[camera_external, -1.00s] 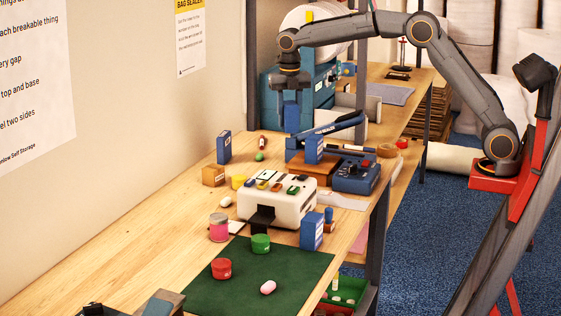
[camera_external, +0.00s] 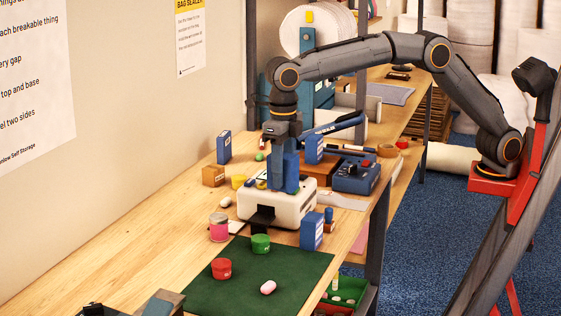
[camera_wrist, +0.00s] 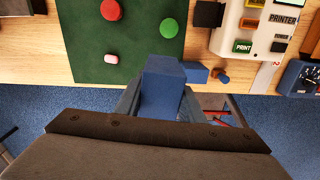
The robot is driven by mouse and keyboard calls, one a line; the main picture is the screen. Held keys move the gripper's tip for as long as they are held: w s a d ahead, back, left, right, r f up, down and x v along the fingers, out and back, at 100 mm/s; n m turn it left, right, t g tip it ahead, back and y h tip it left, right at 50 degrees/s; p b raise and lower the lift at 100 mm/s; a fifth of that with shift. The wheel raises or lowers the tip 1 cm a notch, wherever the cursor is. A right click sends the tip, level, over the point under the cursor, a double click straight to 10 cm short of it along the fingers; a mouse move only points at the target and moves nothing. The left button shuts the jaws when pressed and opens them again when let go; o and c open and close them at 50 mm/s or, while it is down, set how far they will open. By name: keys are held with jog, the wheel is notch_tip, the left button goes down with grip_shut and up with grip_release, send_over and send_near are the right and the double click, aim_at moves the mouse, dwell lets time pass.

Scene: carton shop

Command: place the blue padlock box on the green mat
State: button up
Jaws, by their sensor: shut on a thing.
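My gripper (camera_external: 285,182) is shut on a blue box (camera_external: 291,172) and holds it upright above the white label printer. In the wrist view the blue box (camera_wrist: 163,78) sits between the fingers of my gripper (camera_wrist: 160,102). No label on it can be read, so I cannot tell from print that it is the padlock box. The green mat (camera_external: 300,268) lies at the near end of the bench, in front of and below the gripper. It also shows in the wrist view (camera_wrist: 85,35). On it are a red tub (camera_external: 222,269), a green tub (camera_external: 261,243) and a pink piece (camera_external: 268,287).
The white printer (camera_external: 250,208) is just behind the mat. Another blue box (camera_external: 312,231) stands beside the mat's right corner. More blue boxes (camera_external: 224,147) (camera_external: 314,148) stand farther back. A pink jar (camera_external: 219,227) is left of the printer. The mat's near part is bare.

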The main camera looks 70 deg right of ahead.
jog(key=n, duration=0.1)
send_over(289, 269)
notch_tip(289, 269, down, 16)
jog(key=shift+d+f+p, duration=0.1)
jog(key=shift+f+p, duration=0.1)
jog(key=shift+p, duration=0.7)
jog(key=shift+f+p, duration=0.75)
jog(key=shift+f, duration=1.55)
jog(key=shift+f, duration=0.2)
jog(key=o, duration=1)
jog(key=shift+o, duration=1)
